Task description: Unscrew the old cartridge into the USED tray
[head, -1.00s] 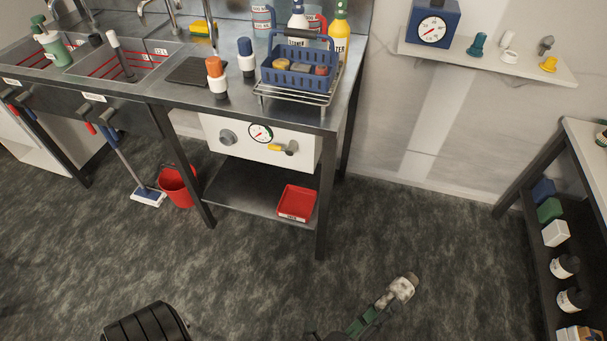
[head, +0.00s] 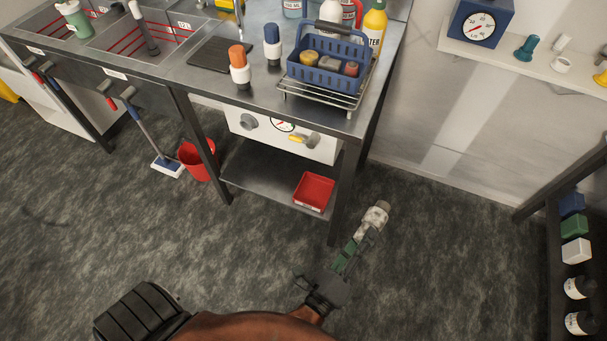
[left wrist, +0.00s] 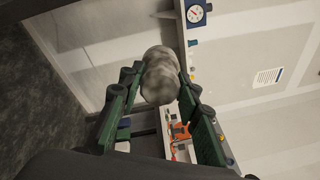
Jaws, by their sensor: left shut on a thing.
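My left gripper (head: 362,232), with green fingers, is shut on the old cartridge (head: 378,212), a mottled grey-white cylinder. In the left wrist view the cartridge (left wrist: 160,75) sits between the fingertips (left wrist: 158,88). The red USED tray (head: 314,191) is on the lower shelf at its right end; its inside looks empty. In the head picture the cartridge is right of the tray and a little below it, apart from it and outside the bench leg. My right gripper is not in view.
The bench's front right leg (head: 345,190) stands between tray and cartridge. Above the shelf (head: 265,183) hangs a white panel (head: 320,150) with a gauge and yellow-handled valve. A red bucket (head: 198,160) stands left of the shelf. A dark rack (head: 550,235) is at the right. The floor between is clear.

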